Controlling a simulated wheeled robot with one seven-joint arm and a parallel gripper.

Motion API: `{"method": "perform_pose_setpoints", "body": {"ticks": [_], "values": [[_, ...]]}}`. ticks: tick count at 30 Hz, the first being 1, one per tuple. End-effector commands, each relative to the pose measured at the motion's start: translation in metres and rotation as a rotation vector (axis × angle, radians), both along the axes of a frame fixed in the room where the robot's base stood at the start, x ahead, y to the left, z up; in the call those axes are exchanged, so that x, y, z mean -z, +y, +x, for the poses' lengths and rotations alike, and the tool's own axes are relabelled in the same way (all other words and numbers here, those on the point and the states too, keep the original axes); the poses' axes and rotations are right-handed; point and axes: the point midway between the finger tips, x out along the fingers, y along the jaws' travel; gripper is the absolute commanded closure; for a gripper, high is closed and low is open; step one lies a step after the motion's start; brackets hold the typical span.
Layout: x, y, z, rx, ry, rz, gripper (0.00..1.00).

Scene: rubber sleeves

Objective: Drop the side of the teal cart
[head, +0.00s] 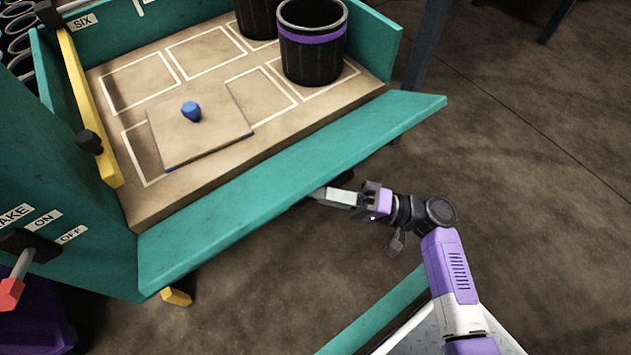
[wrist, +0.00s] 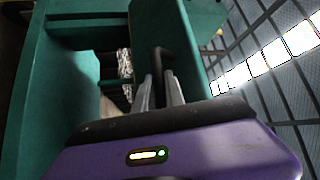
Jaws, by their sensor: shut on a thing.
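The teal cart's near side (head: 290,195) is a long flap along the deck's near edge. It leans outward, with its inner face visible from above. My gripper (head: 322,194) is at the outer edge of this side, its fingertips partly hidden beneath it. In the wrist view, my gripper (wrist: 160,88) is shut on a dark bent handle (wrist: 163,55) in front of a teal panel (wrist: 150,20).
On the deck (head: 215,85) lie a thin board (head: 215,135) with a blue knob (head: 191,111) and a dark bucket (head: 312,58) with a purple band. A yellow bar (head: 85,100) runs along the left. A lever (head: 25,262) stands at lower left. Floor at right is clear.

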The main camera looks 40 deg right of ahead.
Motion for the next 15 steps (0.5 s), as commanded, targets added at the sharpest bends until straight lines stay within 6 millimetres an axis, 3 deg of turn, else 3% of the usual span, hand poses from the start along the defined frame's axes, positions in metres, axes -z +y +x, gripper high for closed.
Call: {"method": "perform_pose_setpoints", "body": {"ticks": [6, 15], "values": [[0.023, 0.0, -0.002, 0.001, 0.001, 0.001, 1.0], [0.035, 0.0, -0.002, 0.0, 0.0, 0.0, 1.0]]}}
